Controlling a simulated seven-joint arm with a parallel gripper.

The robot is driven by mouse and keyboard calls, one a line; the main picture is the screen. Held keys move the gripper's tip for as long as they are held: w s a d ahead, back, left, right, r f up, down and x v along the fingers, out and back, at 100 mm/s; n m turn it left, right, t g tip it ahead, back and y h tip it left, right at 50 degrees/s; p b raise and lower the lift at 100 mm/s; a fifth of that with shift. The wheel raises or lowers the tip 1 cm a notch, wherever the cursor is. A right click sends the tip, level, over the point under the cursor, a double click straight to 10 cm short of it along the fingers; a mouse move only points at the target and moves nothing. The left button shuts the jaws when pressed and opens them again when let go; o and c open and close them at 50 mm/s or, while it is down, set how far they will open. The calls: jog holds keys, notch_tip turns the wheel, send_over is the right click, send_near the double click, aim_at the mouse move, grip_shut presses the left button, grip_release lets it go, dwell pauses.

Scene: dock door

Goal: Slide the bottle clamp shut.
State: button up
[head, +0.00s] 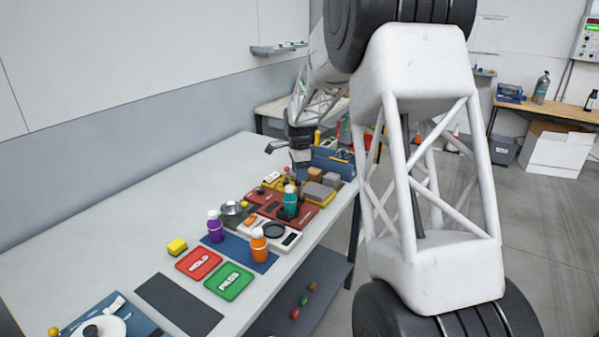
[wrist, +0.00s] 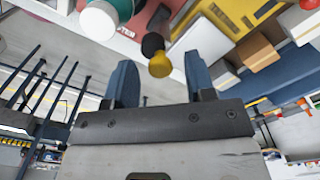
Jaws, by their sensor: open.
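A teal bottle (head: 290,201) stands on a red base plate (head: 268,211) toward the right side of the bench. In the wrist view the bottle's white cap (wrist: 99,20) shows at the upper left, beside part of the red plate (wrist: 150,14). A black knob or handle with a yellow end (wrist: 159,66) shows between my finger tips in that view; I cannot tell whether it belongs to the bottle clamp. My gripper (wrist: 160,62) is open, with a blue finger on each side. In the head view my gripper (head: 300,160) is above the far end of the red plate. Contact cannot be told.
An orange bottle (head: 259,246) and a purple bottle (head: 215,227) stand nearer the front. Red (head: 198,263) and green (head: 229,281) lettered plates lie in front. A yellow tray (head: 322,192) with blocks and a blue bin (head: 328,164) stand behind.

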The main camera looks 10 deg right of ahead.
grip_shut()
dwell(0.3)
jog(key=shift+s+a, duration=1.05)
jog(key=shift+s, duration=0.05)
grip_release()
jog(key=shift+r, duration=0.1)
